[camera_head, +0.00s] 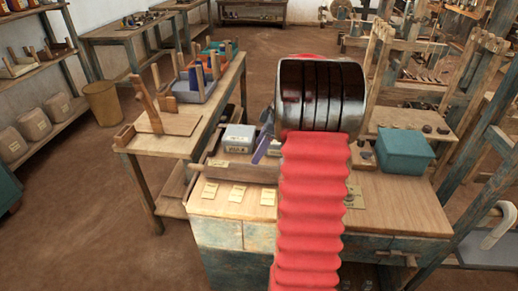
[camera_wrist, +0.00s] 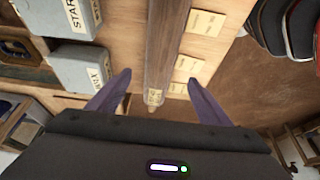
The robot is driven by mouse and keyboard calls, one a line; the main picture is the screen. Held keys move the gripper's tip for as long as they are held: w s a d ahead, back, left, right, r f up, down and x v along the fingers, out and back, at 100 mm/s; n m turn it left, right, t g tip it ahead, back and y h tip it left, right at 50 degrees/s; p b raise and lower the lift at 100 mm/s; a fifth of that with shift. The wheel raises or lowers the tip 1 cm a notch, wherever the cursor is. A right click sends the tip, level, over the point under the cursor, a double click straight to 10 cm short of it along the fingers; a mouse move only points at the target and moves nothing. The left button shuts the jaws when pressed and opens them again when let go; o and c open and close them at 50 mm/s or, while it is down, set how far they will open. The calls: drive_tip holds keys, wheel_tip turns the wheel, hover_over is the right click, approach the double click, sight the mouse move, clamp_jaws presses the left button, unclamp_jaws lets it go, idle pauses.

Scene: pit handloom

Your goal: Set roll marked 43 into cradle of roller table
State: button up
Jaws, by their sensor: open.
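A long brown wooden roll (camera_wrist: 168,45) runs down the middle of the wrist view, with a pale tag on its near end; I cannot read the number. In the head view the roll (camera_head: 238,172) lies across the wooden table, its right part hidden behind my arm. My gripper (camera_wrist: 160,80) is open, its two purple fingers on either side of the tagged end, with gaps showing on both sides. I cannot tell its height over the roll. In the head view only a bit of a purple finger shows beside my arm. I cannot make out the cradle.
Grey labelled boxes (camera_wrist: 82,68) stand left of the roll in the wrist view. Several pale cards (camera_head: 236,193) lie along the table's front. A teal box (camera_head: 404,151) stands at the right. A side bench (camera_head: 165,143) is at the left, with open floor beyond it.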

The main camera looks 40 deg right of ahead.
drive_tip(key=shift+a, duration=0.15)
idle(0.3)
drive_tip(key=s+a+r+m+h, duration=0.15)
drive_tip(key=a+r, duration=0.35)
drive_tip(key=a, duration=0.6)
drive_tip(key=s+a+r+m, duration=0.25)
drive_tip(key=a+r, duration=0.35)
drive_tip(key=a, duration=0.6)
drive_tip(key=s+a+m+t+h, duration=0.1)
drive_tip(key=s+a+m+t, duration=0.1)
drive_tip(key=s+a, duration=1.2)
drive_tip(key=shift+s+a+f+m, duration=0.15)
drive_tip(key=shift+a+f+m, duration=0.2)
drive_tip(key=shift+m, duration=0.45)
drive_tip(key=shift+d, duration=0.1)
drive_tip(key=shift+c, duration=0.6)
